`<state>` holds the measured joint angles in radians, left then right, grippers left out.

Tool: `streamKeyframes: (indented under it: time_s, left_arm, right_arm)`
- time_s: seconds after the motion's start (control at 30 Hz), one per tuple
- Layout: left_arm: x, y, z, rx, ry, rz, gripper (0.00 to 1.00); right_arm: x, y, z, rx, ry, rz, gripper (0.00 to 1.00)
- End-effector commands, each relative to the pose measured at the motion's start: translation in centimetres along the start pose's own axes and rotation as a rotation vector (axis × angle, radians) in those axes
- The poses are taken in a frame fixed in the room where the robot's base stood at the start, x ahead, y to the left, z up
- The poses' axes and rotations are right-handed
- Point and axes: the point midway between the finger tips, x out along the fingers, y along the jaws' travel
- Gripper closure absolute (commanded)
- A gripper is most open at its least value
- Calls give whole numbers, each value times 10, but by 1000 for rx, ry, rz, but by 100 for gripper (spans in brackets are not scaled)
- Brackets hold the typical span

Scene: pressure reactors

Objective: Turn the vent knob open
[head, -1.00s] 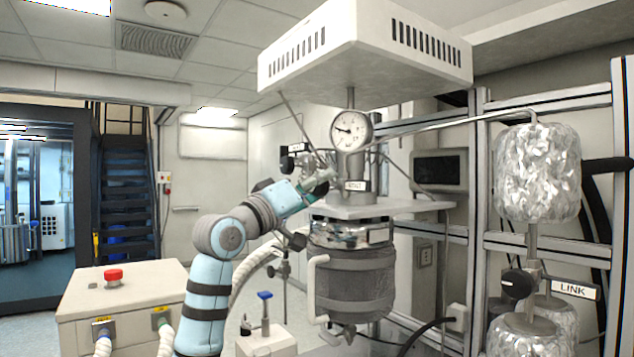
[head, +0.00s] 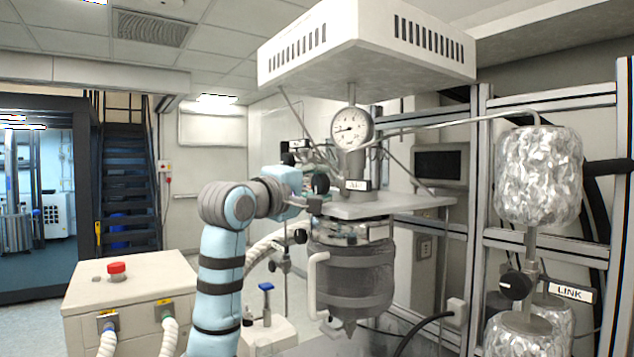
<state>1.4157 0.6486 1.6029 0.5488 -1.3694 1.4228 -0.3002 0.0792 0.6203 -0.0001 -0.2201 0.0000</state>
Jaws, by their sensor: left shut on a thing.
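The grey reactor vessel (head: 352,272) hangs under a light grey plate, with a round pressure gauge (head: 351,129) above it. My left gripper (head: 314,204) is at the left edge of that plate, among the reactor's top fittings. It is shut on a small part there, which I take to be the vent knob (head: 320,183), a dark round piece. The wrist and fittings overlap, so the grip itself and the knob's angle are hard to make out. My right gripper is not in view.
A white vented hood (head: 365,45) hangs low above the reactor. Foil-wrapped vessels (head: 538,175) and a metal frame stand at right. A white cabinet (head: 130,290) with a red button (head: 117,268) is at lower left.

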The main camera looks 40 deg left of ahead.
Motion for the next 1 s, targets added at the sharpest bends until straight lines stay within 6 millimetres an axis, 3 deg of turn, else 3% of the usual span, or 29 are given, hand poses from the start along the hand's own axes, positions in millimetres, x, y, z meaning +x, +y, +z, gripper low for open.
streamKeyframes:
  time_s: [0.63, 0.67, 0.77, 1.0]
  left_arm:
    - [0, 0, 0, -49, 0, -20, 92]
    - [0, 0, 0, -49, 0, -20, 60]
    - [0, 0, 0, -49, 0, -20, 44]
    - [0, -1, 0, -48, 0, -21, 44]
  right_arm:
    - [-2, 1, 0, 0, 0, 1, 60]
    - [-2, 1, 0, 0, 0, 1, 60]
    - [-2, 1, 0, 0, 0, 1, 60]
    - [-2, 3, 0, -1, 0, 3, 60]
